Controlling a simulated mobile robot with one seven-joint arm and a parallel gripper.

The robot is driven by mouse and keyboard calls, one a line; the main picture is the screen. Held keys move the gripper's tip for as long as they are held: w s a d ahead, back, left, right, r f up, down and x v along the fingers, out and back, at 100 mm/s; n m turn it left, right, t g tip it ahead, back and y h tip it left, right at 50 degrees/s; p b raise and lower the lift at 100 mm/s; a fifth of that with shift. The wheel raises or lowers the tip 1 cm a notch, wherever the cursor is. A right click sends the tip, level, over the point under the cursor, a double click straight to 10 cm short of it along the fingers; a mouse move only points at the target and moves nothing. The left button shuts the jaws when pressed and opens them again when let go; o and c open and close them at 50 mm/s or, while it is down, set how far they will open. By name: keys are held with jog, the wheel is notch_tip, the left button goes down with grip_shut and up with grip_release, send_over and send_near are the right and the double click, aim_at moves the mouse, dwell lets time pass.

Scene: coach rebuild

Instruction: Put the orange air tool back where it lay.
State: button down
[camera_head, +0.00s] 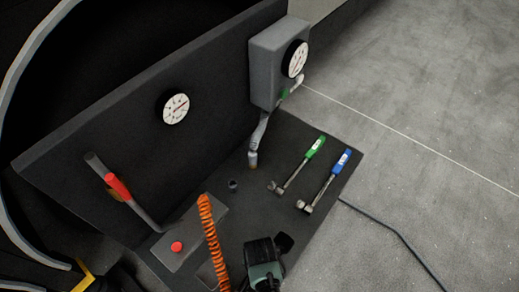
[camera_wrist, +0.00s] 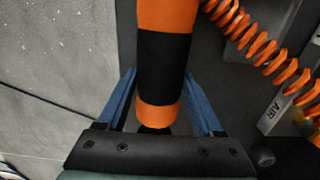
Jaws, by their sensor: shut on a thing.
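The orange air tool (camera_wrist: 166,14), a cylinder with a wide black band, runs up the middle of the wrist view. My gripper (camera_wrist: 160,76) is shut on it, one blue finger on each side; the tool's far end is out of the picture. In the head view my gripper (camera_head: 264,262) is at the bottom, over the near part of the dark mat (camera_head: 262,205), and hides the tool there. An orange coiled hose (camera_head: 209,235) hangs just left of it and also shows in the wrist view (camera_wrist: 262,48). Whether the tool touches the mat I cannot tell.
A gauge box (camera_head: 272,65) stands behind. A plate marked AIR (camera_wrist: 277,115) is near the hose.

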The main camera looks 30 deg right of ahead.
jog(key=shift+w+f, duration=0.1)
jog(key=shift+f, duration=0.25)
dwell(1.2)
jog(key=shift+c, duration=0.6)
grip_release()
jog(key=shift+o, duration=0.6)
jog(key=shift+s+f, duration=0.15)
jog(key=shift+s, duration=0.05)
notch_tip(320, 180, up, 13)
jog(key=p, duration=0.4)
jog(key=shift+w, duration=0.15)
